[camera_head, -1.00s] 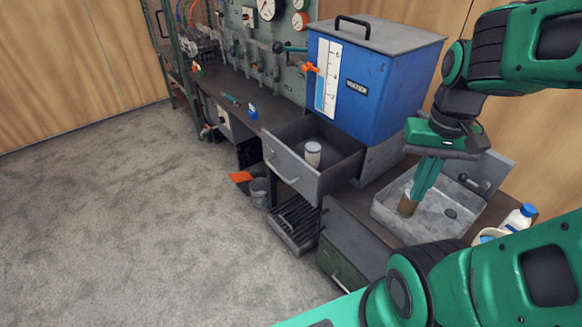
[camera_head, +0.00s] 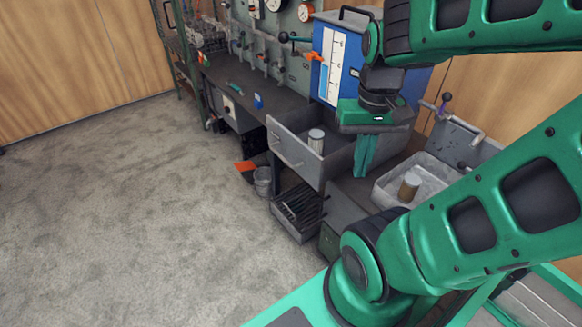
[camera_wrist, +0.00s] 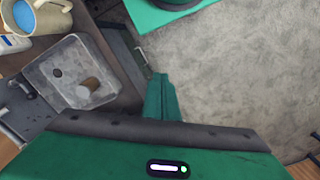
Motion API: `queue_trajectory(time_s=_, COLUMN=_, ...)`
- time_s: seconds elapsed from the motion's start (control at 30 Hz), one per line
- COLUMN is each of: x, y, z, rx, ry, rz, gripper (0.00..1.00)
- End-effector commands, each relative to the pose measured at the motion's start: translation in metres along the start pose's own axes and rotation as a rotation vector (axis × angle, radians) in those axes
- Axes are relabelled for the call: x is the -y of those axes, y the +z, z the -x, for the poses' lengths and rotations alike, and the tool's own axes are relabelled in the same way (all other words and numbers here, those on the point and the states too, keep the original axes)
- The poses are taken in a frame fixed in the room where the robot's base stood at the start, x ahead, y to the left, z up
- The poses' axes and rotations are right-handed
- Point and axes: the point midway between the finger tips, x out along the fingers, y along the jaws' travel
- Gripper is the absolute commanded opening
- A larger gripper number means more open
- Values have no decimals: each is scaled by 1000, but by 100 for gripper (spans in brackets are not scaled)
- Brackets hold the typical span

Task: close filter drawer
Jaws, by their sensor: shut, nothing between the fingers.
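The filter drawer (camera_head: 292,153) is a grey metal drawer pulled out from under the blue tank, with a bar handle on its front. A pale cylinder (camera_head: 316,140) with a light top stands upright inside it. My gripper (camera_head: 362,174) points down just right of the drawer's side wall, its green fingers shut and empty. I cannot tell whether it touches the drawer. The wrist view also shows the shut fingers (camera_wrist: 161,82), over the bench edge beside the sink.
A blue tank (camera_head: 332,65) with a level scale stands behind the drawer. A grey sink (camera_head: 384,187) with a brown cylinder (camera_head: 409,186) in it is right of my gripper. A slatted lower drawer (camera_head: 298,212) is open below. The carpet (camera_head: 120,210) at left is clear.

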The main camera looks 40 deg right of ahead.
Motion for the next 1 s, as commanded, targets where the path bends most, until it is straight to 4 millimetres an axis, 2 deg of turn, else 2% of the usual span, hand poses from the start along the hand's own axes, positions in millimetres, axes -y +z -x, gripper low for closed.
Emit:
queue_trajectory(time_s=0.27, x=0, y=0, z=0, rx=0, ry=0, rz=2, gripper=0)
queue_trajectory(time_s=0.33, x=-5, y=7, z=4, rx=-12, ry=-2, rz=26, gripper=0)
queue_trajectory(time_s=0.47, x=4, y=-8, z=1, rx=-11, ry=28, rz=167, gripper=0)
queue_trajectory(time_s=0.67, x=29, y=-62, z=-14, rx=2, ry=123, rz=635, gripper=0)
queue_trajectory(time_s=0.8, x=56, y=-101, z=-32, rx=28, ry=202, rz=1016, gripper=0)
queue_trajectory(time_s=1.0, x=106, y=-146, z=-66, rx=95, ry=313, rz=1553, gripper=0)
